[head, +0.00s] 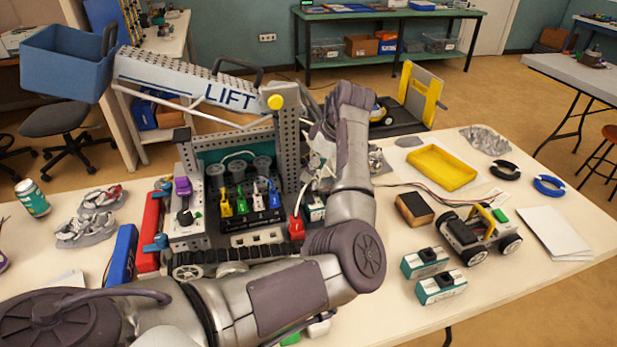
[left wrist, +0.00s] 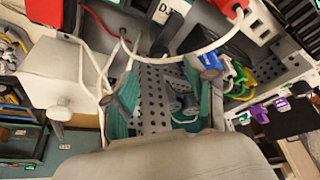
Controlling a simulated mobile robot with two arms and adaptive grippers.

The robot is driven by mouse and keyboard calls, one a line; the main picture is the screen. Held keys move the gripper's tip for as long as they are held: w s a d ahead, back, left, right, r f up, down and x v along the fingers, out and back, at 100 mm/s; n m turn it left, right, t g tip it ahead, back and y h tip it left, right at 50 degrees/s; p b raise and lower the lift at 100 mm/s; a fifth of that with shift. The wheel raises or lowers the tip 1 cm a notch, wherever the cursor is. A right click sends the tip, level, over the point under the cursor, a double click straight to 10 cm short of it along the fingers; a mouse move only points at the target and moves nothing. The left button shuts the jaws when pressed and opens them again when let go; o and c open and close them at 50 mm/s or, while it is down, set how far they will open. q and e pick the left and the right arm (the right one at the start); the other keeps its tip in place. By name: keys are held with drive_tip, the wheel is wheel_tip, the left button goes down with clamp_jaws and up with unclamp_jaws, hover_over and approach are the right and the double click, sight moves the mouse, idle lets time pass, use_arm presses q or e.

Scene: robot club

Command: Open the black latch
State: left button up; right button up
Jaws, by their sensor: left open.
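White and red cables (left wrist: 122,40) run close to the fingers. A wheeled cart (head: 478,233), a brown block (head: 414,209), two teal-and-white boxes (head: 440,287) and a yellow tray (head: 441,168) are on the right. A can (head: 32,198) stands at the left.

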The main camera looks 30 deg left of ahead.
sight(308, 191)
use_arm(q)
drive_tip(key=shift+x, duration=2.25)
clamp_jaws()
